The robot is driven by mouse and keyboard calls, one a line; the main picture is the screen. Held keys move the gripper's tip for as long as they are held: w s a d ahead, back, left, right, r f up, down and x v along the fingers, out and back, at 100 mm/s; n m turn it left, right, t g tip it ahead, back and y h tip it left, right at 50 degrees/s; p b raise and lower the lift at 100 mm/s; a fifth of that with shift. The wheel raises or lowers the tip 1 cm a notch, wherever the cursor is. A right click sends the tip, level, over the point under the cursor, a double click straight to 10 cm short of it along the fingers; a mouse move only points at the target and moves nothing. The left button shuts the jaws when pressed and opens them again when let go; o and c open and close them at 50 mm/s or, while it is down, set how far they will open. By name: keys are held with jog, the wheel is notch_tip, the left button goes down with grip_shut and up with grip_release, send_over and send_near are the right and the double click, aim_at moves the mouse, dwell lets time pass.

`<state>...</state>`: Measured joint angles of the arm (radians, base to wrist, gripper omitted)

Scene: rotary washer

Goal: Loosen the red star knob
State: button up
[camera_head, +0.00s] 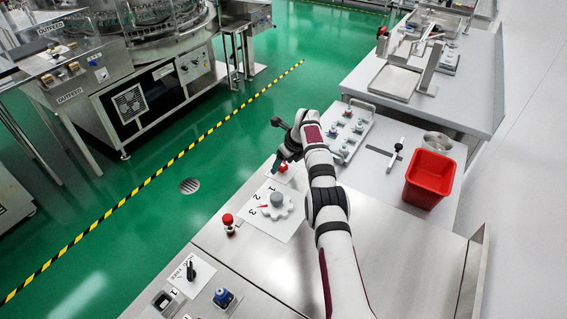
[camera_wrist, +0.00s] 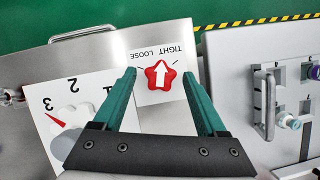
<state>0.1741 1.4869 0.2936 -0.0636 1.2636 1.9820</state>
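The red star knob (camera_wrist: 160,76) sits on a white plate (camera_wrist: 150,96) in the wrist view. Its white arrow points up in the picture, toward the gap between the printed words LOOSE at left and TIGHT at right. My gripper (camera_wrist: 159,72) is open, with one teal finger on each side of the knob.
A white scalloped dial (camera_head: 277,206) numbered 1 to 3 is close by, its red pointer toward 3. A red mushroom button (camera_head: 228,222) stands at its left. A panel with several small valves (camera_head: 350,131), a handle and a red bin (camera_head: 429,178) are to the right.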

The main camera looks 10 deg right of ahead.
jog(key=v, duration=1.5)
jog(key=shift+s+r, duration=0.15)
jog(key=shift+r, duration=0.2)
jog(key=shift+d, duration=0.15)
jog(key=a+n+h, duration=0.3)
jog(key=a+n, duration=0.1)
jog(key=n, duration=2.5)
jog(key=shift+t, duration=0.4)
jog(key=x, duration=1)
jog(key=s+x, duration=0.1)
jog(key=x, duration=0.4)
jog(key=shift+w+a+f, duration=0.1)
jog(key=shift+a+f, duration=0.2)
jog(key=shift+f, duration=0.05)
